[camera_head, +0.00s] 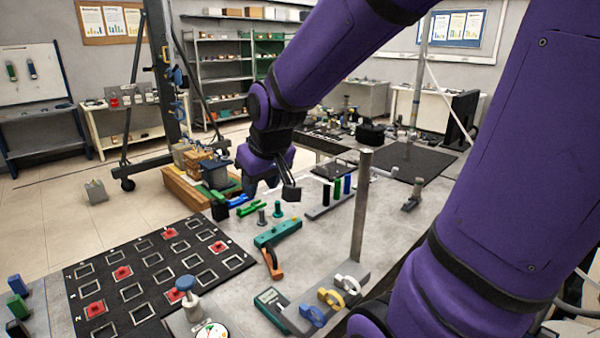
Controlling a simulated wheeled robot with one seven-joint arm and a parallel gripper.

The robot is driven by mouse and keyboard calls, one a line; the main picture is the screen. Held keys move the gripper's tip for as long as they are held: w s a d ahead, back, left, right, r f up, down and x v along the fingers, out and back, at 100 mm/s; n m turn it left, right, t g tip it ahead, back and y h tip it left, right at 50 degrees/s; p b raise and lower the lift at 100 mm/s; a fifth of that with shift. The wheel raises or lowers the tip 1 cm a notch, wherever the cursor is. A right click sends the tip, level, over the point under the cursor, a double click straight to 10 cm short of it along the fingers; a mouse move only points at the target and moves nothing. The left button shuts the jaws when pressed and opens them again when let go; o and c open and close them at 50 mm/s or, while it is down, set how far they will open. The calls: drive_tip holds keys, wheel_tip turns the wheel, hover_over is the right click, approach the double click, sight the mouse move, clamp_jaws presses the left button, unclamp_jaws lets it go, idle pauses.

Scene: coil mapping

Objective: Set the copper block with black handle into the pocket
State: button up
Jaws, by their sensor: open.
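My gripper (270,192) is open and points down above the grey worktable, near small upright posts; nothing shows between its fingers. I cannot surely pick out the copper block with black handle. An orange-brown piece (275,271) with a dark part lies on the table below and in front of the gripper, but its shape is too small to tell. The black board (78,272) at the left front has rows of square outlined pockets (131,291). Several hold red pieces (123,273). Which pocket is meant cannot be told.
A teal block (278,233) lies below the gripper. Blue and green clips (249,208) lie to its left. Black, green and blue cylinders (337,188) stand to its right. A tall grey post (361,205) rises nearby. A blue-topped knob (188,296) stands by the board's front edge.

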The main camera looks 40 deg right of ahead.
drive_tip(key=s+a+r, duration=0.2)
drive_tip(key=s+r, duration=0.3)
drive_tip(key=s, duration=0.2)
drive_tip(key=shift+s, duration=0.15)
drive_tip(key=shift+o, duration=0.6)
drive_tip(key=s+r, duration=0.2)
drive_tip(key=s, duration=0.4)
drive_tip(key=shift+s+a+r+y, duration=0.2)
drive_tip(key=shift+s+a+y, duration=0.05)
drive_tip(key=shift+s+y, duration=0.1)
drive_tip(key=m+t+y, duration=0.1)
drive_tip(key=m, duration=0.3)
hover_over(272, 249)
drive_tip(key=s+d, duration=0.2)
drive_tip(key=s, duration=0.2)
wheel_tip(272, 249, down, 34)
drive_tip(key=x, duration=0.6)
drive_tip(key=a+x, duration=0.1)
drive_tip(key=x, duration=0.3)
drive_tip(key=shift+s+f, duration=0.15)
drive_tip(key=shift+s, duration=0.3)
drive_tip(key=shift+w+a+f, duration=0.1)
drive_tip(key=shift+w+f, duration=0.1)
drive_tip(key=shift+f, duration=0.1)
